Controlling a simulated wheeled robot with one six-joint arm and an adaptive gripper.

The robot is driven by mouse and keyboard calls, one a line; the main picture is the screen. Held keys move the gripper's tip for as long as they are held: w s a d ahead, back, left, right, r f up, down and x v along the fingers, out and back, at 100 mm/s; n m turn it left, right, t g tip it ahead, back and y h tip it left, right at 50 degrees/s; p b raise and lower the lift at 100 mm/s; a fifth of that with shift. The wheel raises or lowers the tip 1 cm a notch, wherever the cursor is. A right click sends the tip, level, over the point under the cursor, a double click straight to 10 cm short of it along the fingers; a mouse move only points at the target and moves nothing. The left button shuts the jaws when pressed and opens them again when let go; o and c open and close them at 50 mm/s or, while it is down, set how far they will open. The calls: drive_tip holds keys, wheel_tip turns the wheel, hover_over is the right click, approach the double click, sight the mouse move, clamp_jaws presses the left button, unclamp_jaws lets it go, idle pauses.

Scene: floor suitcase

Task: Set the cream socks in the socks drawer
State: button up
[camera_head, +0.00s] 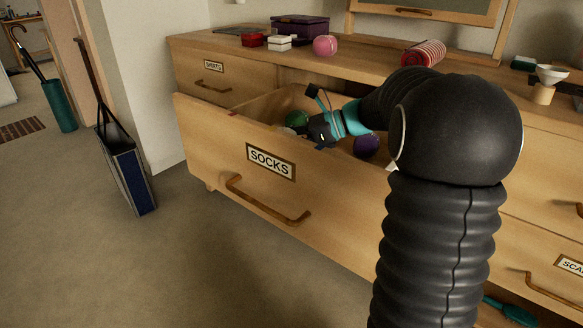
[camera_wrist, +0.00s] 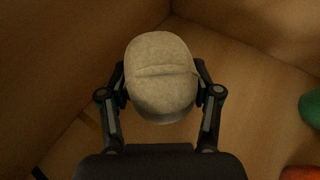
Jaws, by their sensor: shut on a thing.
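The cream socks (camera_wrist: 161,75) are a rounded bundle between my gripper's two fingers in the wrist view. My gripper (camera_wrist: 161,88) is shut on them, with a finger touching each side. In the head view my gripper (camera_head: 303,128) is inside the open socks drawer (camera_head: 225,150), below the level of its front rim. A small pale part of the cream socks (camera_head: 287,131) shows there beside the gripper. The drawer front carries a SOCKS label (camera_head: 270,161). The wrist view shows the drawer's wooden walls and floor (camera_wrist: 240,110) around the bundle. I cannot tell whether the socks touch the floor.
A green bundle (camera_head: 297,118) and a purple bundle (camera_head: 367,145) lie in the drawer. The green one (camera_wrist: 311,106) and an orange-red one (camera_wrist: 300,173) show at the right of the wrist view. A pink ball (camera_head: 325,45) and a striped roll (camera_head: 424,53) stand on the dresser top.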

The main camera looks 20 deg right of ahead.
drive_tip(key=shift+f+b, duration=0.4)
drive_tip(key=shift+f, duration=2.65)
drive_tip(key=o, duration=1.1)
drive_tip(key=shift+f, duration=0.15)
drive_tip(key=shift+r, duration=0.2)
drive_tip(key=p+v, duration=0.1)
drive_tip(key=v, duration=1.1)
